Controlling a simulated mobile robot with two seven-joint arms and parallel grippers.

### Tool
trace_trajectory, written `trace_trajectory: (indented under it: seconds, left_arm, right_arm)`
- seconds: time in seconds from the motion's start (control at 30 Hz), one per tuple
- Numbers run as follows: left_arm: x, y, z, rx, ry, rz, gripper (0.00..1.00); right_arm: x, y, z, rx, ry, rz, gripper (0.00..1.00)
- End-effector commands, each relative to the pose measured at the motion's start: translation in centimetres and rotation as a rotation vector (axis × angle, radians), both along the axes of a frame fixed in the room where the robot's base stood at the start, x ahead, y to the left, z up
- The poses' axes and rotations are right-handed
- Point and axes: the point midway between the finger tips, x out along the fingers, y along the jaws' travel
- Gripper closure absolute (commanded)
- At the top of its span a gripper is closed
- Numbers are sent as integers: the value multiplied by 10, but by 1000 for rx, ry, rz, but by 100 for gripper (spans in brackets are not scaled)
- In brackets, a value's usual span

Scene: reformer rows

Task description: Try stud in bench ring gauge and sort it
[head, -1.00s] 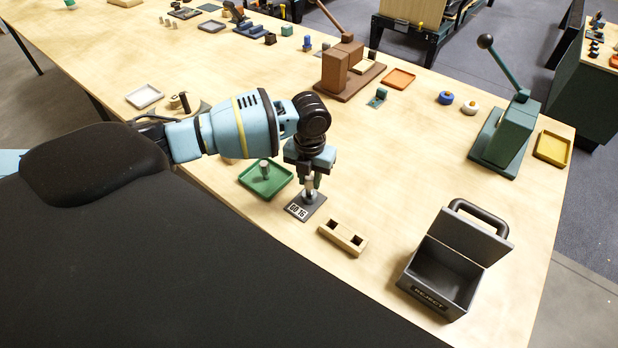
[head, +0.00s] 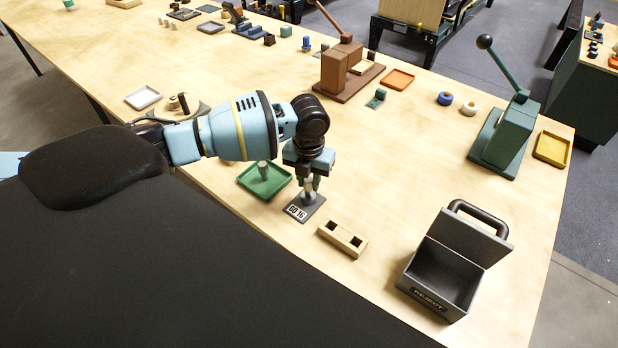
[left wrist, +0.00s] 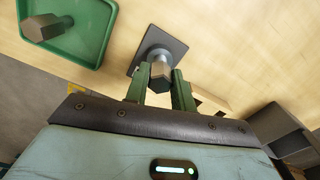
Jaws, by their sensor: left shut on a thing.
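My left gripper (head: 309,184) points down over the ring gauge (head: 301,211), a dark square plate with a raised grey ring and a label reading "GO 16". The gripper is shut on a grey stud (head: 309,187), upright at the ring. In the left wrist view the stud's hexagonal head (left wrist: 160,73) sits between the green fingers, with the gauge plate (left wrist: 175,48) beyond. I cannot tell how deep the stud is in the ring. The grey box marked REJECT (head: 425,295) is open and looks empty. My right gripper is not in view.
A wooden block with two square holes (head: 343,238) lies between the gauge and the reject box. A green lever press (head: 503,135), a yellow tray (head: 552,148) and a brown press (head: 345,70) stand farther back. The bench right of the gripper is mostly clear.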

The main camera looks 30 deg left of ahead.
Motion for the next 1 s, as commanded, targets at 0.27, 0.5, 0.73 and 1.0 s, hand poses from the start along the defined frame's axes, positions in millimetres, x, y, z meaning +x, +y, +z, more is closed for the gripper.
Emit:
trace_trajectory:
  seconds: [0.27,0.5,0.73,1.0]
  left_arm:
    - [0,0,1,-1,-2,0,100]
    - [0,0,1,-1,-1,0,100]
    - [0,0,-1,-1,-1,0,100]
    - [0,0,-2,0,1,0,100]
  right_arm:
    - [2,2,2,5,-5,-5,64]
    - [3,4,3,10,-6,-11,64]
    - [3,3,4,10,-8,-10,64]
    - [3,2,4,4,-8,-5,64]
